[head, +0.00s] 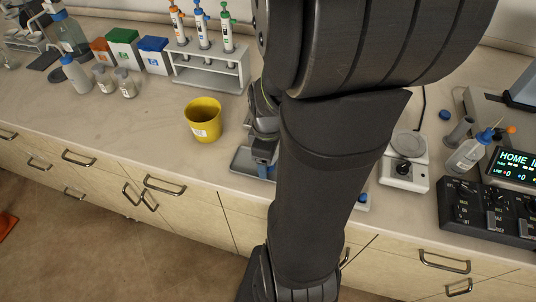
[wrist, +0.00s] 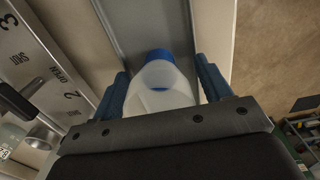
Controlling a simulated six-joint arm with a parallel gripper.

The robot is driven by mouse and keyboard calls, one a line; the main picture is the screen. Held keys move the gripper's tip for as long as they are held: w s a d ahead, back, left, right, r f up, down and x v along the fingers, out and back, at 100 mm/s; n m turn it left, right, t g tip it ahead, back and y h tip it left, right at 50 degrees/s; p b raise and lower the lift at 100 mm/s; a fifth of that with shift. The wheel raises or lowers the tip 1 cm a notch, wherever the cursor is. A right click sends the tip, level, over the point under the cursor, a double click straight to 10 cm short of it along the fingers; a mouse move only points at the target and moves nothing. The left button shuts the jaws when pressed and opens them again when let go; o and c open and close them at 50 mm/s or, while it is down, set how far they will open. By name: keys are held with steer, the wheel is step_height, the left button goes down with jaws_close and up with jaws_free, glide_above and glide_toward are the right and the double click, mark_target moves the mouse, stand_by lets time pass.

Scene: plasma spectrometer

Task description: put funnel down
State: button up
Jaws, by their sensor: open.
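A pale, translucent piece with a blue end (wrist: 160,95), which looks like the funnel, sits between the fingers of my gripper (wrist: 163,84) in the wrist view. The blue fingers stand apart on either side of it, and its near part is hidden by the gripper body. It is over a grey tray (wrist: 140,22); whether it rests on the tray is hard to tell. In the head view my gripper (head: 263,158) is low over the tray (head: 240,167) near the bench's front edge, and my arm hides most of the area. I cannot make out the funnel there.
A yellow bucket (head: 203,119) stands left of the tray. A pipette rack (head: 212,68) is behind. A white balance-like device (head: 404,165) and a black control box (head: 487,212) are at right. In the wrist view, a numbered metal panel (wrist: 40,70) lies left. The front-left bench is clear.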

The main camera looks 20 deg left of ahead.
steer(key=shift+r, duration=0.1)
step_height(320, 180, up, 12)
stand_by(0.5)
step_height(320, 180, down, 12)
steer(key=shift+f, duration=0.15)
steer(key=shift+r, duration=0.85)
